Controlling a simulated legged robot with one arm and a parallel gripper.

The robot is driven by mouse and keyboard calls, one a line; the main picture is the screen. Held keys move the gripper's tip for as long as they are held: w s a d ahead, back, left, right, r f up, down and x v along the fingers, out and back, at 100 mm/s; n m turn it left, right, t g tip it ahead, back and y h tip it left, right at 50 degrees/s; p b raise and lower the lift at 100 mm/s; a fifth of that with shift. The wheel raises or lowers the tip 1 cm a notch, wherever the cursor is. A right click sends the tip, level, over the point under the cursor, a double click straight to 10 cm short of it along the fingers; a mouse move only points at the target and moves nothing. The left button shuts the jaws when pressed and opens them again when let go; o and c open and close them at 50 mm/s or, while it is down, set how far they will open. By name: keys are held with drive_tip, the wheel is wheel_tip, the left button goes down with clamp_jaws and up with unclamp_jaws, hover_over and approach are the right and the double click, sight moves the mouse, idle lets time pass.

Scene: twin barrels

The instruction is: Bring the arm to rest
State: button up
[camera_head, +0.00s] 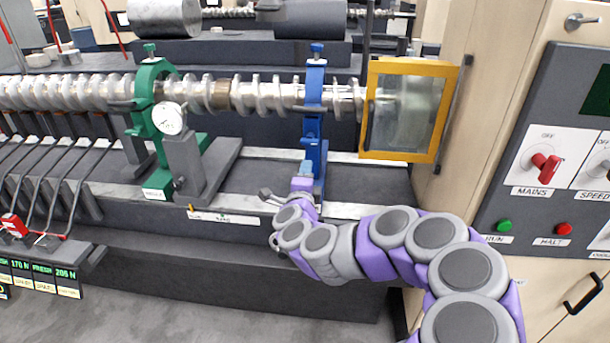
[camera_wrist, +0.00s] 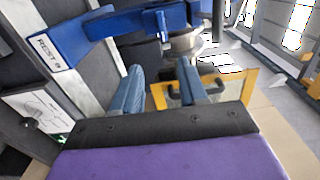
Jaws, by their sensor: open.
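My arm reaches in from the lower right in the head view, bent low in front of the machine bed. My gripper (camera_head: 304,170) is at the foot of the blue stand (camera_head: 315,115). In the wrist view my gripper (camera_wrist: 158,92) has its two blue-grey fingers spread apart, with nothing seen held between them. The blue stand, labelled REST, shows just beyond the fingers in the wrist view (camera_wrist: 85,35). I cannot tell whether a finger touches it.
A dial gauge (camera_head: 169,118) stands left. A yellow-framed guard (camera_head: 406,110) and a control panel (camera_head: 560,150) are right. The floor (camera_head: 230,310) in front is clear.

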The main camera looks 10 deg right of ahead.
drive_tip(key=s+a+r+n+y, duration=0.3)
drive_tip(key=a+r+n+y, duration=0.2)
drive_tip(key=a+n+y, duration=0.4)
drive_tip(key=s+a+f+n+g+y, duration=0.2)
drive_tip(key=s+a+n+g+y, duration=0.2)
drive_tip(key=s+a+n+g, duration=0.5)
drive_tip(key=s+d+f+n+g+h, duration=0.1)
drive_tip(key=s+d, duration=0.5)
drive_tip(key=s, duration=0.7)
drive_tip(key=s+d+f+n+g+h, duration=0.1)
drive_tip(key=s+d+f+g+h, duration=0.3)
drive_tip(key=s, duration=0.8)
drive_tip(key=s+d+f+n+g+h, duration=0.1)
drive_tip(key=s+d+g, duration=0.4)
drive_tip(key=s, duration=0.8)
drive_tip(key=d+f+h, duration=0.1)
drive_tip(key=d+f, duration=0.1)
drive_tip(key=d, duration=0.1)
drive_tip(key=shift+s+n, duration=0.35)
drive_tip(key=shift+n, duration=0.05)
drive_tip(key=shift+f, duration=0.1)
